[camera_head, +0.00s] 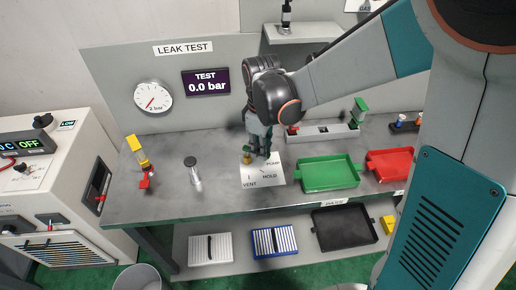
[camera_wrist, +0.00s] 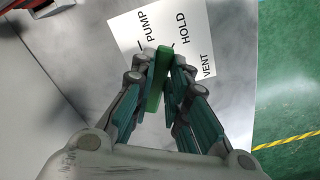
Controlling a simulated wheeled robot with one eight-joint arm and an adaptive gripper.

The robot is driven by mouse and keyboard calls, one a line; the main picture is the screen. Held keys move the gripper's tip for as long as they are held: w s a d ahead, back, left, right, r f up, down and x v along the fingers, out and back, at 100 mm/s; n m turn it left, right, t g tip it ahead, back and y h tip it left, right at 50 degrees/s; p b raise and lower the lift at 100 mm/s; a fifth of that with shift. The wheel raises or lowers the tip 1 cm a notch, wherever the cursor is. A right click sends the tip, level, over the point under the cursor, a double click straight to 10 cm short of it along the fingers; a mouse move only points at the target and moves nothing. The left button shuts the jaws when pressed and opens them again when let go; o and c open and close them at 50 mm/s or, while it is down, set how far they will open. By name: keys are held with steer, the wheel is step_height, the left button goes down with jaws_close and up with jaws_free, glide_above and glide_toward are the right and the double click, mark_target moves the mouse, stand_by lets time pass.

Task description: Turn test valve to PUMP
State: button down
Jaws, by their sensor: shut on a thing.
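The test valve's white label plate (camera_head: 262,180) lies on the grey bench below the LEAK TEST panel. It also shows in the wrist view (camera_wrist: 125,30), with the words PUMP, HOLD and VENT. My gripper (camera_head: 257,154) points down at the valve. In the wrist view my gripper (camera_wrist: 162,62) is shut on the green valve handle (camera_wrist: 155,88), one finger on each side. The handle's far end lies between the PUMP and HOLD marks; its exact setting is hard to tell. The display (camera_head: 206,83) reads TEST 0.0 bar.
A round gauge (camera_head: 153,97) hangs left of the display. A metal post (camera_head: 194,172) and a yellow-and-red piece (camera_head: 139,155) stand left of the valve. A green tray (camera_head: 330,184) and a red tray (camera_head: 390,166) lie to the right. A grey fixture (camera_head: 322,134) stands behind the green tray.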

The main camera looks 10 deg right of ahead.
steer(key=n, duration=0.1)
steer(key=w+n, duration=0.1)
steer(key=n, duration=0.1)
steer(key=shift+w+d, duration=0.1)
steer(key=shift+d, duration=0.25)
steer(key=shift+w+d+n, duration=0.1)
steer(key=shift+w+n, duration=0.2)
steer(key=shift+n, duration=0.5)
steer(key=shift+w+n, duration=0.25)
steer(key=shift+n, duration=0.55)
steer(key=c, duration=1.6)
jaws_free()
steer(key=shift+w, duration=0.1)
steer(key=shift+o, duration=0.2)
step_height(320, 180, up, 12)
